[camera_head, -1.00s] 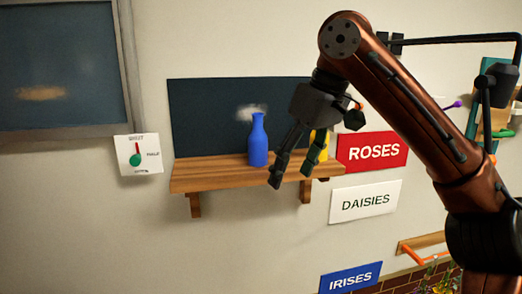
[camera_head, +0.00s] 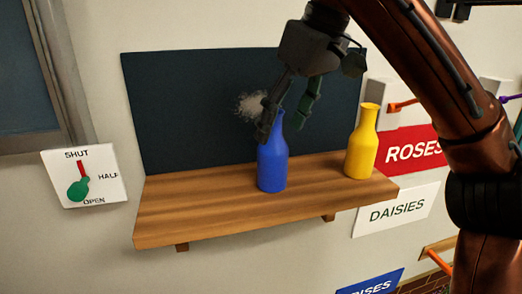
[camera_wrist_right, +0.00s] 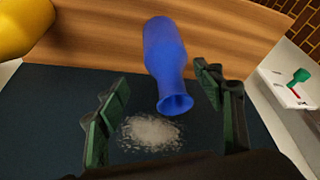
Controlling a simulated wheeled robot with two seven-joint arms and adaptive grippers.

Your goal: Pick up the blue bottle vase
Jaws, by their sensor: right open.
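The blue bottle vase (camera_head: 272,165) stands upright on the wooden shelf (camera_head: 200,212) in the head view. My right gripper (camera_head: 282,128) is open, its fingers pointing down at the vase's neck, with one finger overlapping the neck in the picture. In the right wrist view, the blue vase (camera_wrist_right: 165,55) shows with its mouth towards the camera, between the two open fingers (camera_wrist_right: 165,115) and nearer the right one. I see no clear contact. My left gripper is not in view.
A yellow bottle vase (camera_head: 361,145) stands to the right on the same shelf, also at the wrist view's top left (camera_wrist_right: 22,25). A dark panel (camera_head: 190,110) backs the shelf. ROSES (camera_head: 410,150) and DAISIES (camera_head: 397,210) signs hang at right. A SHUT/HALF/OPEN dial (camera_head: 84,177) is at left.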

